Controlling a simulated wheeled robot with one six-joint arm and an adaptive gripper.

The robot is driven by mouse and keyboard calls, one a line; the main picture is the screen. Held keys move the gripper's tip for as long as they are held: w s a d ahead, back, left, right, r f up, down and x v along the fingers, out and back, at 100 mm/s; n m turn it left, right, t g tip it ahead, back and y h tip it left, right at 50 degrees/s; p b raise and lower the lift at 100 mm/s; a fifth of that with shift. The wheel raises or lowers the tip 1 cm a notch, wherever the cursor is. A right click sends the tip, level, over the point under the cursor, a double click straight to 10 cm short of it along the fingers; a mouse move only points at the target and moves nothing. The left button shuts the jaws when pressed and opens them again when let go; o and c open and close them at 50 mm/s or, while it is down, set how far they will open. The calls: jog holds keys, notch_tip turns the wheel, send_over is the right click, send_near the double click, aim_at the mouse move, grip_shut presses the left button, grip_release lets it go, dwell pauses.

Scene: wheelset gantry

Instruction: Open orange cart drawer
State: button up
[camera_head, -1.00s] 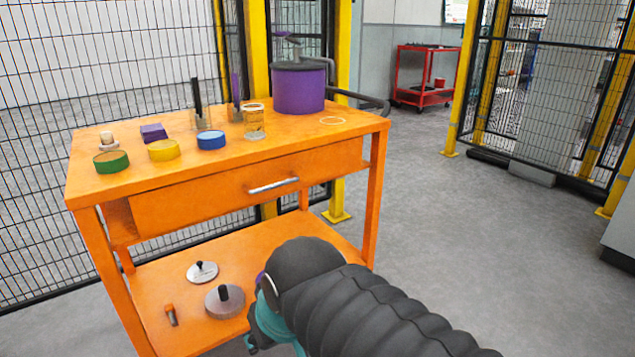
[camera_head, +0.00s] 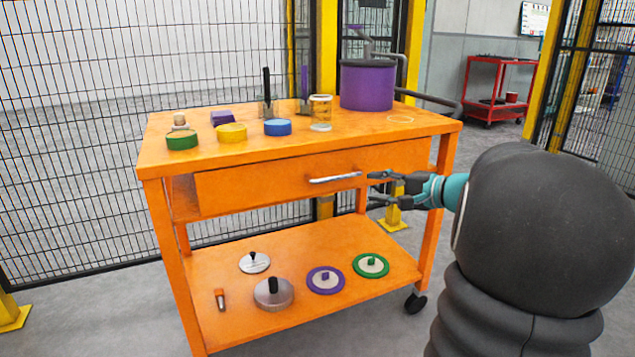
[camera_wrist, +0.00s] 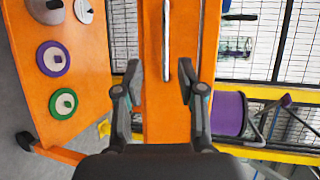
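The orange cart (camera_head: 160,160) stands ahead with its drawer (camera_head: 250,190) under the top. The drawer front looks slightly proud of the frame at its left end. A silver bar handle (camera_head: 335,178) is on the drawer front. My gripper (camera_head: 370,188) is open and empty, just right of the handle's right end. In the wrist view my gripper (camera_wrist: 160,80) has its two fingers apart, with the drawer front (camera_wrist: 152,115) between and beyond them. The handle (camera_wrist: 166,42) runs lengthwise ahead, closer to the right finger. I see no contact with it.
On the cart top are green, yellow and blue round pieces (camera_head: 277,127), a glass jar (camera_head: 320,112) and a purple pot (camera_head: 367,85). The lower shelf (camera_head: 215,265) holds several lidded discs. Mesh fencing (camera_head: 90,120) stands behind; a red cart (camera_head: 497,85) is farther back.

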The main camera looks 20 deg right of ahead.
aim_at(343, 177)
jog(key=shift+m+t, duration=0.3)
jog(key=x, duration=0.4)
jog(key=d+x, duration=0.1)
jog(key=x, duration=0.3)
jog(key=w+d+x, duration=0.1)
jog(key=x, duration=0.4)
jog(key=shift+f, duration=0.1)
grip_shut()
